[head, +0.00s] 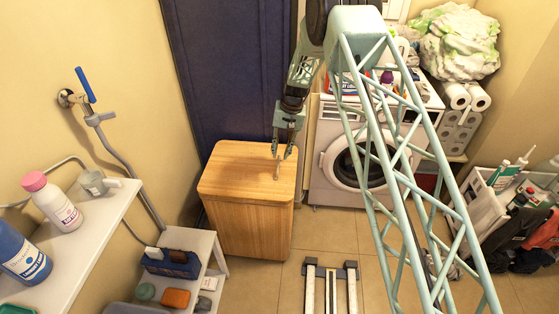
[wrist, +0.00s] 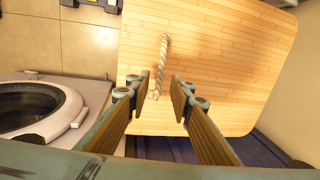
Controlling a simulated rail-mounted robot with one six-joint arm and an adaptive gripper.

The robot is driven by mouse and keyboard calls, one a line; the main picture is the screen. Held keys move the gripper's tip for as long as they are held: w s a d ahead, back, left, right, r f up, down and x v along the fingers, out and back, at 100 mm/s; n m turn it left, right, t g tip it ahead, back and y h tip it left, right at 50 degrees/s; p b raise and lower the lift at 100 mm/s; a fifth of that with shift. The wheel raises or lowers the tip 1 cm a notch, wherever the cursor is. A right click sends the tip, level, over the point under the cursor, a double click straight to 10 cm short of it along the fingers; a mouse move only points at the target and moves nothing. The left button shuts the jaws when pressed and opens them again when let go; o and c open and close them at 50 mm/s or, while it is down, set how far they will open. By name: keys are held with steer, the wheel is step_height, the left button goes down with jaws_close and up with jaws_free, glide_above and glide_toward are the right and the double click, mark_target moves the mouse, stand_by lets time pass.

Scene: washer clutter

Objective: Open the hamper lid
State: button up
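The hamper is a wooden box (head: 240,228) with a bamboo-patterned lid (head: 235,167) that lies flat and closed. The lid also fills the middle of the wrist view (wrist: 225,60). A twisted rope handle (wrist: 161,65) is on the lid; in the head view it is small and partly hidden by my gripper. My gripper (head: 281,155) points down over the lid, near its back right part. In the wrist view its two fingers (wrist: 158,88) are apart with the near end of the rope between or just under them. I cannot tell if they touch it.
A washing machine (head: 335,192) stands right of the hamper, with detergents on top. At the left are a shelf (head: 85,235) with bottles and a lower stand (head: 200,245) close to the hamper. A dark blue door (head: 215,70) is behind.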

mark_target(279, 161)
steer(key=shift+a+f+b, duration=0.15)
steer(key=shift+a+f, duration=0.05)
steer(key=shift+f, duration=0.75)
steer(key=shift+a+f+b, duration=0.15)
steer(key=shift+f, duration=0.8)
steer(key=shift+c, duration=0.5)
jaws_close()
